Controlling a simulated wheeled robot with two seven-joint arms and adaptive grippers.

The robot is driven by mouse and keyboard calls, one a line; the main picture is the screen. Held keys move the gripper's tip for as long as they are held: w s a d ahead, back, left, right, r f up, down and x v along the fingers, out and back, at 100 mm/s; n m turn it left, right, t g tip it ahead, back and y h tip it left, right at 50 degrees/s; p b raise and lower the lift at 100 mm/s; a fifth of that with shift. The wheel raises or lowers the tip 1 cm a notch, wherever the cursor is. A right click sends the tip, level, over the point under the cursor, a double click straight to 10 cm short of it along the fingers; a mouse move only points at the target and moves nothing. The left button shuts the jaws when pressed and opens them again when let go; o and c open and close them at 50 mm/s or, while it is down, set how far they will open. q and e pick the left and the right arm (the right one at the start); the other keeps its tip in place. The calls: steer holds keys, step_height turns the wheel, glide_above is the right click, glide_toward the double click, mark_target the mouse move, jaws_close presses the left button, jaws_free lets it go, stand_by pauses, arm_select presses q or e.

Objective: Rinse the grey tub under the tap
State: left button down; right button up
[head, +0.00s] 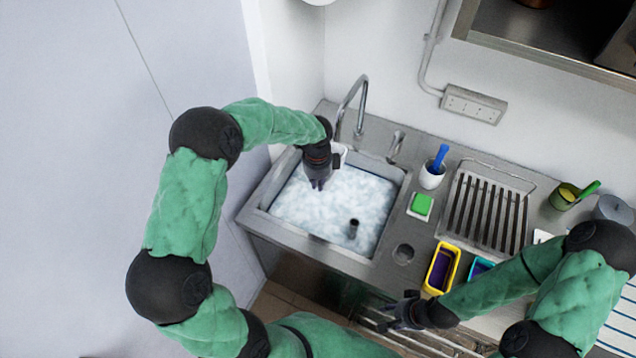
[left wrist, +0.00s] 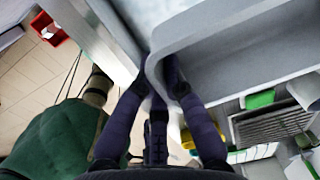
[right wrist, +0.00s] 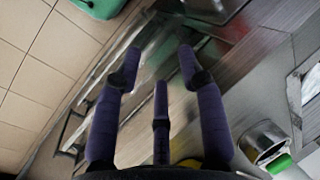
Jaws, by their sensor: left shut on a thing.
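The grey tub (left wrist: 240,62) shows close up in the left wrist view, with a rounded pale rim. My left gripper (left wrist: 158,72) is shut on this rim, one finger on each side of the wall. In the head view my left gripper (head: 318,183) hangs over the left part of the foam-filled sink (head: 310,236), close to the tap (head: 353,97). A pale patch shows beside it below the spout; I cannot tell if it is the tub. No running water is visible. My right gripper (head: 398,318) is open and empty, low in front of the counter.
A dark standpipe (head: 354,228) rises from the foam. Right of the sink are a green sponge (head: 421,204), a white cup (head: 431,179) with a blue-handled brush, and a drying rack (head: 485,212). Yellow (head: 431,285) and blue (head: 481,268) containers stand near the counter front, close to my right arm.

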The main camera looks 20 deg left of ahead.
steer(key=shift+c, duration=0.2)
steer(key=w+r+m+t, duration=0.1)
steer(key=w+r+m, duration=0.8)
steer(key=r, duration=0.4)
steer(key=w+a+n+t, duration=0.1)
steer(key=w+n, duration=0.1)
steer(key=w, duration=0.1)
steer(key=w+a+f+n+t+h, duration=0.1)
steer(key=w+n, duration=0.1)
steer(key=w, duration=0.2)
steer(key=w+a+n+t, duration=0.1)
steer(key=w, duration=0.2)
steer(key=shift+w+f+n+t+h, duration=0.15)
steer(key=shift+w+n+t+h, duration=0.15)
steer(key=shift+w+n, duration=0.1)
steer(key=w+a+n+t+h, duration=0.1)
steer(key=w+a+n+t, duration=0.3)
steer(key=w, duration=0.3)
steer(key=n+t+h, duration=0.2)
steer(key=n+t, duration=0.4)
steer(key=n, duration=0.6)
glide_toward(390, 154)
steer(key=x, duration=1)
steer(key=shift+w+f, duration=0.1)
steer(key=shift+f, duration=0.35)
